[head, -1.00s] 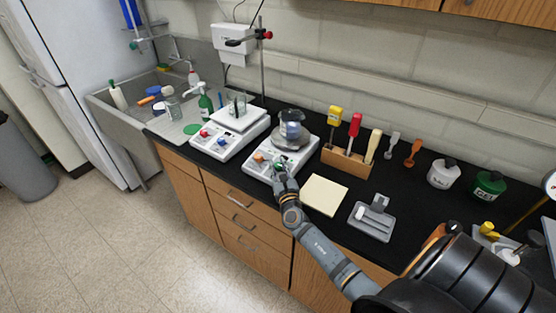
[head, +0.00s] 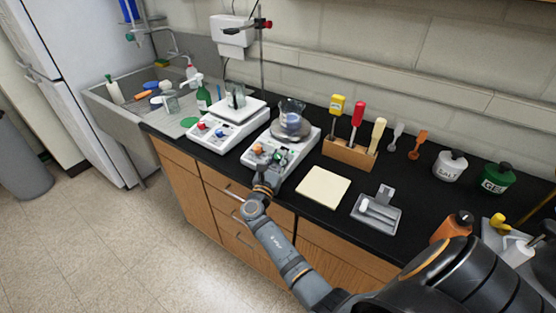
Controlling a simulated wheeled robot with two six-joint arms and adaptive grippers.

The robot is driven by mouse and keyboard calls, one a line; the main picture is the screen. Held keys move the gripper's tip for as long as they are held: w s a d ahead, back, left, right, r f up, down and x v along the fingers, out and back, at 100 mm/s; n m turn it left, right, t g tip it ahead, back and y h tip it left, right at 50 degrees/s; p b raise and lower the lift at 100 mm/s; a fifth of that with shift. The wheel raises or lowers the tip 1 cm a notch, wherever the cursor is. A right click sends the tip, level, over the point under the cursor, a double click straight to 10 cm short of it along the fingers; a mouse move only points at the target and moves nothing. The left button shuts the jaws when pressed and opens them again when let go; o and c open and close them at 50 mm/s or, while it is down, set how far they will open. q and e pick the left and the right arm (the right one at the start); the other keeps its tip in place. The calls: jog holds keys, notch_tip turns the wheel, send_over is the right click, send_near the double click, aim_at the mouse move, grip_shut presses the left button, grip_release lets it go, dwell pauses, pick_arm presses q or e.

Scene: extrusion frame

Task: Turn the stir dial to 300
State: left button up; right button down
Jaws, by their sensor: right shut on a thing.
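The white stirrer hot plate (head: 305,153) stands on the black bench with a glass beaker (head: 291,112) on its round grey top. Its front panel has an orange-red dial (head: 258,148) at the left and a small green spot (head: 279,156) further right. My right gripper (head: 274,163) is at the right part of this panel, shut on the stir dial. The fingers hide most of that dial, and its setting cannot be read. My left gripper is not in view.
A second white device (head: 222,129) with red and blue knobs stands close on the left. A wooden rack (head: 350,155) of tools, a cream pad (head: 323,187) and a grey tray (head: 376,213) lie to the right. A sink (head: 125,112) is at far left.

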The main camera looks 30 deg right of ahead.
aim_at(278, 155)
dwell(0.3)
jog(key=c, duration=1.1)
grip_release()
jog(key=shift+o, duration=0.2)
notch_tip(278, 155, up, 10)
jog(key=shift+r, duration=0.1)
